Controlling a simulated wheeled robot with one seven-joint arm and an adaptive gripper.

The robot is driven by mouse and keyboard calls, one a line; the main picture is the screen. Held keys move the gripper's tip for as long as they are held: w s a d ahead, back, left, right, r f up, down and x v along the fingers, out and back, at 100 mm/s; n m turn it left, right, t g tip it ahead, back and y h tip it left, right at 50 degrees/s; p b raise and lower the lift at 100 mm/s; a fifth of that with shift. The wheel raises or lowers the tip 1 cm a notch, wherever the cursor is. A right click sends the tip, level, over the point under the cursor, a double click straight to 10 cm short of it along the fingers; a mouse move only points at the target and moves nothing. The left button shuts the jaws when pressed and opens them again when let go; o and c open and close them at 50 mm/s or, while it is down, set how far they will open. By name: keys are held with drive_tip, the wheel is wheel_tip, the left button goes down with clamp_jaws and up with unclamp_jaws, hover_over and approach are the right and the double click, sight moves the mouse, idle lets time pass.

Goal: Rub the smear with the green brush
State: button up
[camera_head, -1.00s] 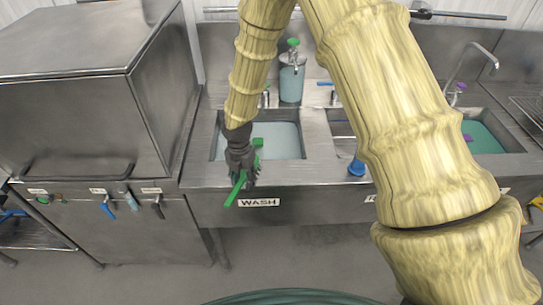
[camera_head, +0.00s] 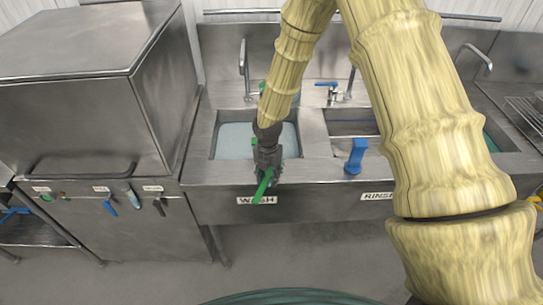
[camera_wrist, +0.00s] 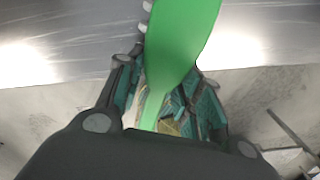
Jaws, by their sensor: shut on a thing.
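My gripper (camera_head: 268,163) is shut on the green brush (camera_head: 263,187), at the front edge of the wash sink. One end of the brush points down over the WASH label on the counter front. A bit of green shows behind the gripper's left side, and the rest there is hidden. In the wrist view the green brush (camera_wrist: 182,38) runs up from between the gripper fingers (camera_wrist: 172,115), with white bristle-like bits at its left edge. I cannot make out the smear in either view.
The wash sink (camera_head: 222,117) holds pale water. A blue upright object (camera_head: 356,156) stands on the rim right of it, by the rinse sink (camera_head: 350,130). A tap (camera_head: 243,72) rises behind. A steel box unit (camera_head: 80,110) stands left. My arm covers much of the right side.

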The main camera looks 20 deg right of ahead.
drive_tip(key=shift+s+d+r+p, duration=0.1)
drive_tip(key=shift+d+r+p, duration=0.15)
drive_tip(key=shift+r+p, duration=0.1)
wheel_tip(320, 180, up, 3)
drive_tip(key=shift+f+p, duration=0.1)
drive_tip(key=shift+p, duration=0.45)
wheel_tip(320, 180, up, 3)
drive_tip(key=shift+r+p, duration=0.1)
drive_tip(key=shift+p, duration=1.05)
drive_tip(key=shift+r, duration=1)
drive_tip(key=shift+f, duration=0.1)
